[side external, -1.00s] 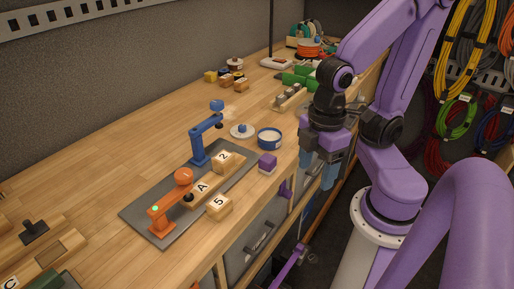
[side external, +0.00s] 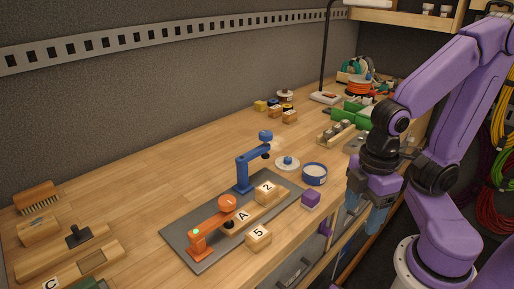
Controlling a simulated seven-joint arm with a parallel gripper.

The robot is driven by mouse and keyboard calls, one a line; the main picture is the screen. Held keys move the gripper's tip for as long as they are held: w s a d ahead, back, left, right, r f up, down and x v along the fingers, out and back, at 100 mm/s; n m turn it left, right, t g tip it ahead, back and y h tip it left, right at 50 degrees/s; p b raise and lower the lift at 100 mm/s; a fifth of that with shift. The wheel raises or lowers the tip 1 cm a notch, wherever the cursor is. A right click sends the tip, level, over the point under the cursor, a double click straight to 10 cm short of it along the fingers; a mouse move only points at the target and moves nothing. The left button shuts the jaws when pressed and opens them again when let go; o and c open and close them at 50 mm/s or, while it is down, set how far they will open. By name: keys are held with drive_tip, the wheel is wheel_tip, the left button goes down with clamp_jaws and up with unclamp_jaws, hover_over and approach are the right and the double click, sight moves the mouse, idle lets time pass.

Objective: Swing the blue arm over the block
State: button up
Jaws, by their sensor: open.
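The blue arm (side external: 254,157) stands upright on the far part of the grey plate (side external: 190,249). Its upper link points to the back right, away from the blocks, and ends in a blue knob (side external: 265,136). Block 2 (side external: 266,192) sits on the plate in front of the blue post. Block 5 (side external: 258,236) sits at the plate's right edge. My gripper (side external: 365,217) is open and empty, pointing down at the right, beyond the bench's front edge and away from the blue arm.
A purple cube (side external: 311,199), a round blue-rimmed tin (side external: 314,174) and a white dish (side external: 287,163) with a blue knob lie right of the plate. A brush (side external: 36,196) and wooden pieces lie at the left.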

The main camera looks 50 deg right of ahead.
idle(0.3)
drive_tip(key=shift+c, duration=1.2)
drive_tip(key=shift+w+a+r, duration=0.1)
drive_tip(key=shift+w+a, duration=0.05)
drive_tip(key=shift+w, duration=0.05)
drive_tip(key=shift+c, duration=0.3)
drive_tip(key=w+a+r+n, duration=0.1)
drive_tip(key=w+a+r, duration=0.35)
drive_tip(key=w, duration=0.45)
wheel_tip(320, 180, up, 11)
drive_tip(key=n, duration=0.4)
hover_over(252, 152)
wheel_tip(252, 152, down, 18)
drive_tip(key=shift+r, duration=0.2)
